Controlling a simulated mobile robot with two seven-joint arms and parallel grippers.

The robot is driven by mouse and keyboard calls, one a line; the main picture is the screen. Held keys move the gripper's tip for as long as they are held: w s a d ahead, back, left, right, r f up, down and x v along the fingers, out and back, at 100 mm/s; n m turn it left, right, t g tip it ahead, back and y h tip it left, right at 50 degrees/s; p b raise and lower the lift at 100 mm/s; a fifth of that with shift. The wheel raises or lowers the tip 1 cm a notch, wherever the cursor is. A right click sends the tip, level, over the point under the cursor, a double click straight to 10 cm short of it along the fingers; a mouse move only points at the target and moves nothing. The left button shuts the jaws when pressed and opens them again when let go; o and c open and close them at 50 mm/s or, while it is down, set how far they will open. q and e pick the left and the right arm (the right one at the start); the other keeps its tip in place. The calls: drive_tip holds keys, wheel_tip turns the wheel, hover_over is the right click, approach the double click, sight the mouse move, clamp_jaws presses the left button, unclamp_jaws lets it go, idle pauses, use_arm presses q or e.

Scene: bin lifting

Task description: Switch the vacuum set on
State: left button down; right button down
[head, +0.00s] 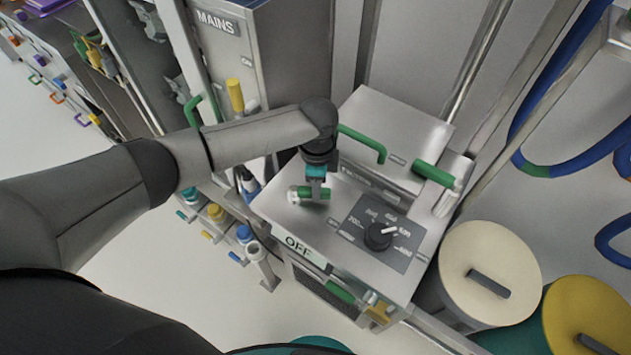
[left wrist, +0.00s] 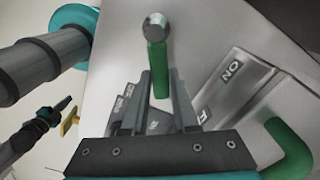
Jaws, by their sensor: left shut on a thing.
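The vacuum set (head: 275,207) is a grey metal cabinet in the middle of the head view. A short green lever (head: 302,194) with a pale metal end stands on its top left. My left gripper (head: 317,182) reaches down from above and is shut on this lever. In the left wrist view the green lever (left wrist: 157,68) lies between the fingers of my left gripper (left wrist: 157,90), its round metal end sticking out beyond them. An OFF plate (head: 298,246) faces the front in the head view. An ON label (left wrist: 232,69) shows in the left wrist view. My right gripper is not in view.
A dial (head: 379,235) sits right of the lever. Green handles (head: 363,142) rise behind it. A cabinet marked MAINS (head: 216,22) stands at the back left. A cream-lidded drum (head: 490,258) and a yellow-lidded drum (head: 590,312) stand at the right. Open floor lies at the lower left.

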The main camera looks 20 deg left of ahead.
use_arm(q)
drive_tip(key=n+p, duration=0.1)
drive_tip(key=w+n+p, duration=0.1)
drive_tip(key=n, duration=0.1)
drive_tip(key=shift+w+a+r, duration=0.1)
drive_tip(key=shift+a, duration=0.1)
drive_tip(key=n, duration=0.1)
drive_tip(key=w+n+p, duration=0.1)
drive_tip(key=shift+a+n, duration=0.3)
drive_tip(key=n, duration=0.1)
drive_tip(key=w+a+n+p, duration=0.1)
drive_tip(key=shift+n, duration=0.3)
drive_tip(key=shift+w+a+n+p, duration=0.2)
drive_tip(key=shift+a+n+p, duration=0.2)
drive_tip(key=shift+n, duration=0.55)
drive_tip(key=shift+w+a+n+p, duration=0.2)
drive_tip(key=shift+a+n+p, duration=0.15)
drive_tip(key=shift+n, duration=0.6)
drive_tip(key=c, duration=0.7)
unclamp_jaws()
